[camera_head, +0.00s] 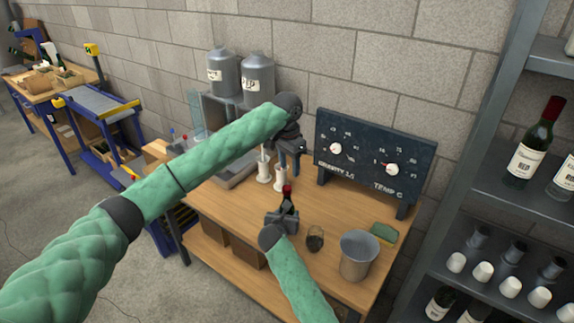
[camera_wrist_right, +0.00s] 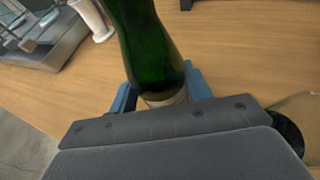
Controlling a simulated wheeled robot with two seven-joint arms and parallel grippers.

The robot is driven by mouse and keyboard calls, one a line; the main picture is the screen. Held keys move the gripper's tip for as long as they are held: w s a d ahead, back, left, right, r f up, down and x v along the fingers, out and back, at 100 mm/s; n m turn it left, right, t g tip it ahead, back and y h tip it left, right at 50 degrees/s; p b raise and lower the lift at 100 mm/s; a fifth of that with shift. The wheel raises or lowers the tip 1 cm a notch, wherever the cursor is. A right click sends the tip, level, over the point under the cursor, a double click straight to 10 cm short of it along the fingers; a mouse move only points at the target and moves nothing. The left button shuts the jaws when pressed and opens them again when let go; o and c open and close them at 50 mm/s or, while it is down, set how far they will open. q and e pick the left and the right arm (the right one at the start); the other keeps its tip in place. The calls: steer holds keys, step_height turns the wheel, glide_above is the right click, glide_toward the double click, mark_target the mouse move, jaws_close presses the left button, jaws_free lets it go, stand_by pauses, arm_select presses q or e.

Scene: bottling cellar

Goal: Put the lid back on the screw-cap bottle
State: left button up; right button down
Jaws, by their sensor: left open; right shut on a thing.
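A green glass bottle stands upright between the blue fingers of my right gripper (camera_wrist_right: 160,97); its green body (camera_wrist_right: 143,45) fills the top of the right wrist view, with a pale label low down. In the head view my right gripper (camera_head: 283,217) is shut on this bottle (camera_head: 288,203) over the table, and a dark red part shows at its top. I cannot tell whether that red part is the lid. No separate lid can be made out. My left gripper (camera_head: 291,160) is open and empty, pointing down above and slightly behind the bottle top.
On the wooden table (camera_head: 225,199), two white cylinders (camera_head: 263,168) stand behind the bottle. A dark glass (camera_head: 315,238), metal bucket (camera_head: 358,257) and green sponge (camera_head: 384,233) are to the right. A dial panel (camera_head: 373,156) stands behind; a bottle shelf (camera_head: 500,190) is at right.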

mark_target(287, 187)
arm_select(q)
steer(key=n, duration=0.4)
steer(key=shift+a, duration=0.1)
steer(key=n, duration=0.6)
steer(key=shift+a, duration=0.1)
steer(key=n, duration=0.5)
steer(key=shift+a+n, duration=0.1)
steer(key=shift+n, duration=0.2)
steer(key=n, duration=0.5)
steer(key=shift+s, duration=0.1)
steer(key=shift+f, duration=0.1)
steer(key=shift+f, duration=3.9)
